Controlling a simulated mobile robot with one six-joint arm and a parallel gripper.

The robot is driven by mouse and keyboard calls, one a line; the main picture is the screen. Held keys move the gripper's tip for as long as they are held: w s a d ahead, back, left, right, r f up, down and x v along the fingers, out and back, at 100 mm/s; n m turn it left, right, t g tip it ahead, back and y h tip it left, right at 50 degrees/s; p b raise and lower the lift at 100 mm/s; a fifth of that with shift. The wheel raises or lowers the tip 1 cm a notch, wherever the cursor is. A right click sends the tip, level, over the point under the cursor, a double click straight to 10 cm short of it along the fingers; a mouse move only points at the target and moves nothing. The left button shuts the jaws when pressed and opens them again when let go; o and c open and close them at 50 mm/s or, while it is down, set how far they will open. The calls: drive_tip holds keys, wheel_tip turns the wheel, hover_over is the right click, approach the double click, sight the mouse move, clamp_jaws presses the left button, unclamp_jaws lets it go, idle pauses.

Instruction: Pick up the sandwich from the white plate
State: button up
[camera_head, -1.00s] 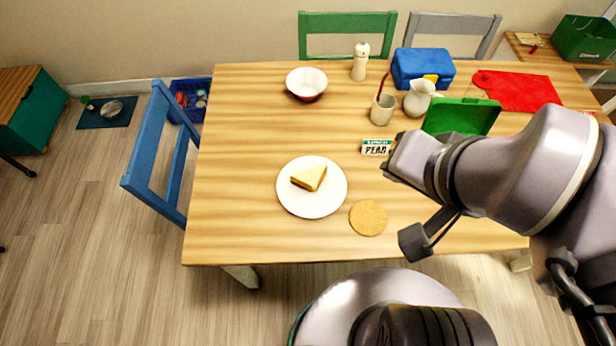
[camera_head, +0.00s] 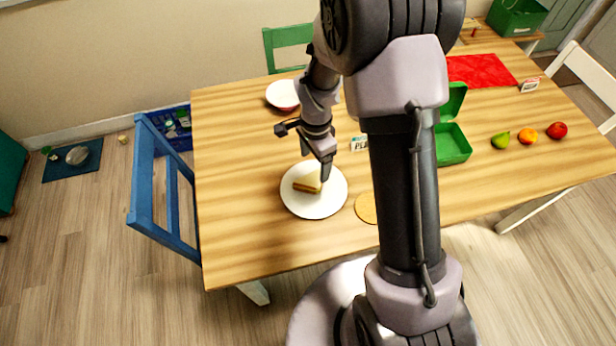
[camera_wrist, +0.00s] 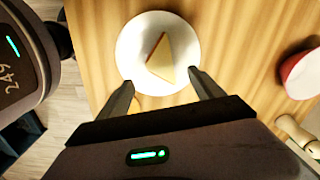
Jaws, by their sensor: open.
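The sandwich (camera_head: 308,185) is a light, triangular wedge lying on the white plate (camera_head: 316,208) near the front left of the table. My gripper (camera_head: 316,168) is just above and behind the sandwich in the head view and partly covers it. In the wrist view the sandwich (camera_wrist: 161,58) lies on the plate (camera_wrist: 132,32) ahead of the fingertips. My gripper (camera_wrist: 165,82) is open there, with its two fingers apart, one to each side of the sandwich's line. Nothing is between the fingers.
A red and white bowl (camera_head: 283,96) stands behind my gripper. A round cork mat (camera_head: 366,207) lies right of the plate. An open green box (camera_head: 452,145) and several fruits are further right. A blue chair (camera_head: 148,190) stands at the left edge. The front left tabletop is clear.

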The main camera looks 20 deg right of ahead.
sight(313, 180)
wheel_tip(313, 180, down, 10)
drive_tip(key=b, duration=0.3)
drive_tip(key=shift+s+a+r, duration=0.15)
drive_tip(key=shift+r, duration=0.2)
drive_tip(key=c, duration=0.8)
